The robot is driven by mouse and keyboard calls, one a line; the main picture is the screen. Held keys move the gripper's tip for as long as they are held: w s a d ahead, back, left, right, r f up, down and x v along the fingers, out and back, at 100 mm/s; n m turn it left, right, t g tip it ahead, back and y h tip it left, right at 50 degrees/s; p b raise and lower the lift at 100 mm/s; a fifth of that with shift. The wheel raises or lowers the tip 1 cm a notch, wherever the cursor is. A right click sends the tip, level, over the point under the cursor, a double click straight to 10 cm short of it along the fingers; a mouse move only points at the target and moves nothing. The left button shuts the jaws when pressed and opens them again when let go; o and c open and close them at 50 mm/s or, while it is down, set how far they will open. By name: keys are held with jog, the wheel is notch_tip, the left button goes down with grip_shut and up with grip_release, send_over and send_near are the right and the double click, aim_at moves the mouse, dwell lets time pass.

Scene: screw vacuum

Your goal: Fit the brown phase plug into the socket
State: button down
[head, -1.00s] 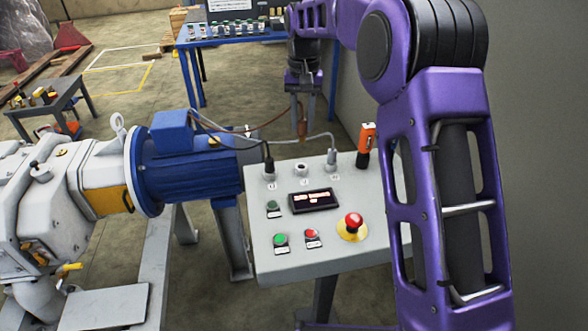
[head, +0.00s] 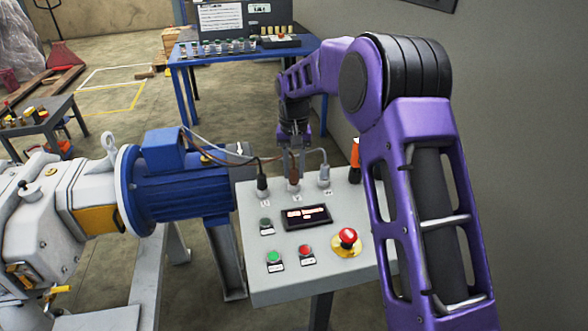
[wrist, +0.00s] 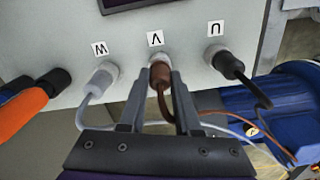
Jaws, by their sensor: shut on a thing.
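The brown phase plug (head: 294,175) is upright at the middle socket of the grey control panel (head: 350,275). My gripper (head: 294,160) is above the panel, pointing down, its fingers closed on the plug. In the wrist view the brown plug (wrist: 160,78) sits between the fingers of my gripper (wrist: 158,85). Its front end meets the pale ring of the socket (wrist: 158,57) labelled V. I cannot tell how deep it is in. The black plug (wrist: 225,62) is in socket U and the grey plug (wrist: 100,82) is in socket W.
An orange-handled tool (head: 355,158) stands at the panel's back right, close to my arm. The panel has a screen (head: 306,217), buttons and a red emergency stop (head: 348,236). Cables run to the blue motor (head: 180,182) at left. A blue table (head: 185,62) stands behind.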

aim_at(295, 169)
jog(key=shift+f, duration=0.1)
jog(key=c, duration=0.6)
grip_release()
notch_tip(295, 169, up, 12)
jog(key=shift+r+p, duration=0.15)
jog(key=shift+p, duration=0.45)
